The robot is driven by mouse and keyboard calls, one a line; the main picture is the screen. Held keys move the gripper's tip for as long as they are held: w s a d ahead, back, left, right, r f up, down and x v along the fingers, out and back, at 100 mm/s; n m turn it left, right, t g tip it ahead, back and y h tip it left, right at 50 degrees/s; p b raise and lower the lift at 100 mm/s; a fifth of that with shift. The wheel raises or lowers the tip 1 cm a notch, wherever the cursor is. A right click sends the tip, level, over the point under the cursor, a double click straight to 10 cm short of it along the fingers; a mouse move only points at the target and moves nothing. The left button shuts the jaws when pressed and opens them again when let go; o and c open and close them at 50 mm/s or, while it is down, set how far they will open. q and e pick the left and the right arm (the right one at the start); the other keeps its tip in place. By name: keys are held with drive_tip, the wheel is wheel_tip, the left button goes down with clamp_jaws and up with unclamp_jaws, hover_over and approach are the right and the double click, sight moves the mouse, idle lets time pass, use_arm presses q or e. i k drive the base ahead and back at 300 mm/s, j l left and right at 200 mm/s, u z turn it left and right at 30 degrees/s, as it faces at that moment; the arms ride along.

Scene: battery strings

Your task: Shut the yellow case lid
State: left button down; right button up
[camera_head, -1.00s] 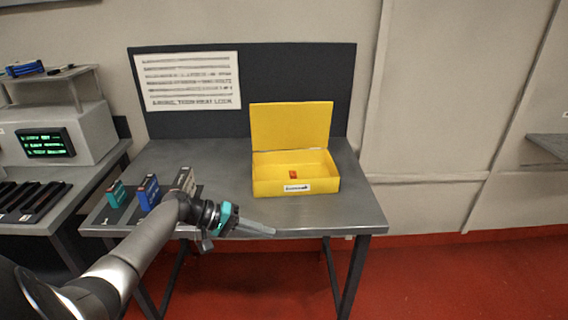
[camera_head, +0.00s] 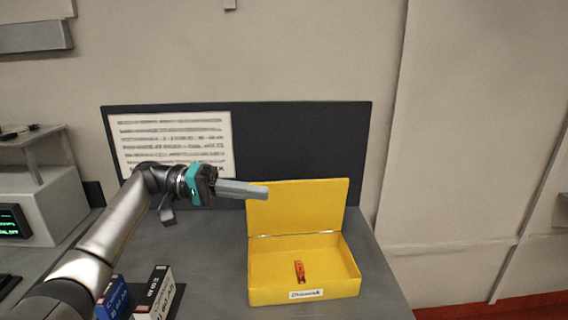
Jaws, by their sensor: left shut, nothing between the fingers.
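The yellow case (camera_head: 304,290) stands on the grey table with its lid (camera_head: 296,207) open and upright at the back. A small red-orange item (camera_head: 299,271) lies inside on the case floor. My left gripper (camera_head: 262,192) is shut and empty. Its fingers point right and overlap the upper left part of the lid in the head view; I cannot tell whether they touch it. My right gripper is not in view.
A blue box (camera_head: 113,299) and a white box (camera_head: 158,292) stand at the table's front left, beside my left arm. A dark panel (camera_head: 300,140) with a printed sheet (camera_head: 172,140) rises behind the table. The table (camera_head: 380,290) is clear to the right of the case.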

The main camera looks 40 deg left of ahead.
sight(305, 205)
drive_tip(key=i+j, duration=0.9)
drive_tip(key=j, duration=0.2)
